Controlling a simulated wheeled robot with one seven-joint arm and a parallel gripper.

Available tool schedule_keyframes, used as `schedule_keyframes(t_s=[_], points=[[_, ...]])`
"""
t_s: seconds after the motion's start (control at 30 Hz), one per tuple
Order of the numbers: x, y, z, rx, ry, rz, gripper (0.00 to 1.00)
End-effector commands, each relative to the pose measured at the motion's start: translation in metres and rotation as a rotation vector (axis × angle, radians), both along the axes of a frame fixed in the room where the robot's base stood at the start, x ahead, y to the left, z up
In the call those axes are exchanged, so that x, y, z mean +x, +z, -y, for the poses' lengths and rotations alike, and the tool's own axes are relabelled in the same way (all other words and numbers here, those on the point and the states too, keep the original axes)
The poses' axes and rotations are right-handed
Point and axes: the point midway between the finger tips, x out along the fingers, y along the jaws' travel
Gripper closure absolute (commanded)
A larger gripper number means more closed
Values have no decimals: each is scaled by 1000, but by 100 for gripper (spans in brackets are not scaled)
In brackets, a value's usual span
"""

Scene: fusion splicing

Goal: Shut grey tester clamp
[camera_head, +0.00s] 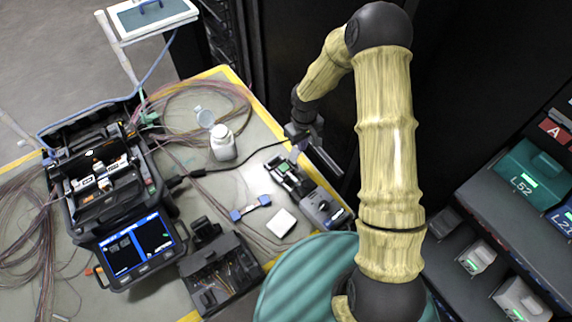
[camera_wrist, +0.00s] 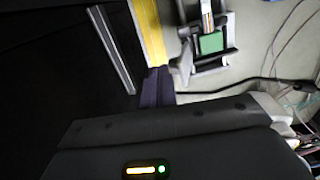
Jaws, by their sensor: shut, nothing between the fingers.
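The tester (camera_head: 322,208) is a grey and black unit at the right edge of the table. At its far end is a dark clamp part with a small green pad (camera_head: 283,168). In the wrist view the clamp part (camera_wrist: 206,62) shows at the top, its green pad facing up between dark frame pieces. I cannot tell how far the clamp's lid is open. My gripper (camera_head: 297,154) is shut and empty, just beyond the clamp part at the table edge. In the wrist view its dark fingertips (camera_wrist: 158,76) are together, close to the clamp's left side; contact is unclear.
A white square block (camera_head: 281,223) and a blue-ended piece (camera_head: 250,207) lie left of the tester. A white bottle (camera_head: 222,143), the splicer (camera_head: 105,190) and a black tool box (camera_head: 222,275) stand further left. Loose fibres and a black cable cross the table. Dark racks stand beyond the yellow edge.

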Motion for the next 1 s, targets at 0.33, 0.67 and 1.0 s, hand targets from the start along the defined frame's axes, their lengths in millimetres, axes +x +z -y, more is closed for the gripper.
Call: schedule_keyframes(t_s=[0.33, 0.67, 1.0], points=[[0, 0, 0, 0, 0, 0, 100], [0, -9, 0, 0, 0, 0, 100], [0, -17, 0, 0, 0, 0, 100]])
